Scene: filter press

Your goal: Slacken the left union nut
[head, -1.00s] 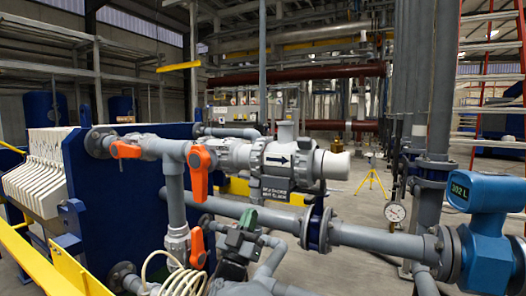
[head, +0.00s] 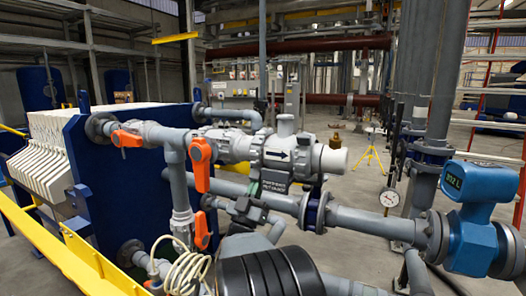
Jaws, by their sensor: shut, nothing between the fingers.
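A grey plastic fitting (head: 284,152) with a black arrow pointing right sits in the upper horizontal pipe. The left union nut (head: 256,152) is the grey ring at its left end, beside a grey valve body with an orange handle (head: 201,163). A second grey ring (head: 316,158) is at the right end, before a whitish pipe stub (head: 334,160). Whether the left nut is loose or tight cannot be told. My gripper's fingers do not show; a black ribbed part, probably of my arm, fills the bottom middle, below and apart from the nut.
A lower grey pipe (head: 362,222) with a blue flange runs to a blue flow meter (head: 476,205). Another orange handle (head: 127,139), a coiled cream hose (head: 185,270) and a yellow rail (head: 60,245) are at left.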

